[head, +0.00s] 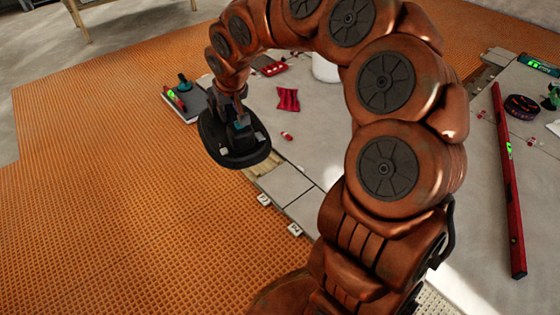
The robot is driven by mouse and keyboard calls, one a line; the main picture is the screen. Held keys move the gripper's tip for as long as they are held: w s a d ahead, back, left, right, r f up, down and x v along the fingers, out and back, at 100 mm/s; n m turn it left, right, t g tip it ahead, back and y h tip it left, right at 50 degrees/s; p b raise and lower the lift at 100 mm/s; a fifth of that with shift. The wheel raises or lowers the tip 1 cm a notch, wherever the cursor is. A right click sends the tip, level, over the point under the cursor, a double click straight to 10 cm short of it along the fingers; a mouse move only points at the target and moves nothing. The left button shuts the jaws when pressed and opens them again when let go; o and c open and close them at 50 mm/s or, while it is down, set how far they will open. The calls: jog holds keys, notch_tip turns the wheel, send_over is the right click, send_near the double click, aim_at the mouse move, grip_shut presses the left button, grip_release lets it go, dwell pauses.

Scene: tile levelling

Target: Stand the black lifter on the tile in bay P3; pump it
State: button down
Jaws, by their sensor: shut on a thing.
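My gripper (238,112) points down and is shut on the black lifter (235,150), a dark oval pad with a teal part and pale tabs on top. The lifter hangs over the left edge of the tiled floor, where it meets the orange mat. It seems to be above the floor, though its underside is hidden. Small white bay labels (264,199) lie along the tile edge, and another label (295,230) is nearer me. Their lettering is too small to read surely, so I cannot tell which tile is in bay P3. Pale grey tiles (290,185) lie beside the labels.
A grey slab (190,110) with small tools lies behind the lifter. A red cloth (288,99), a red box (273,68) and a white bucket (325,68) stand beyond. A long red level (508,180) lies at right. The orange mat (110,200) is clear at left.

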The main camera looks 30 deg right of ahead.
jog(key=shift+a+r+p, duration=0.1)
jog(key=shift+r+p, duration=1.85)
jog(key=shift+r, duration=0.4)
jog(key=d+f+n, duration=0.1)
jog(key=d+f, duration=0.7)
jog(key=f, duration=0.8)
jog(key=s+d+f+n, duration=0.1)
jog(key=d+f, duration=0.7)
jog(key=f, duration=0.7)
jog(key=s+d+f+y, duration=0.1)
jog(key=d+f, duration=0.7)
jog(key=f, duration=0.8)
jog(key=shift+s+d+f+n, duration=0.2)
jog(key=shift+f+n, duration=0.1)
jog(key=shift+n, duration=0.1)
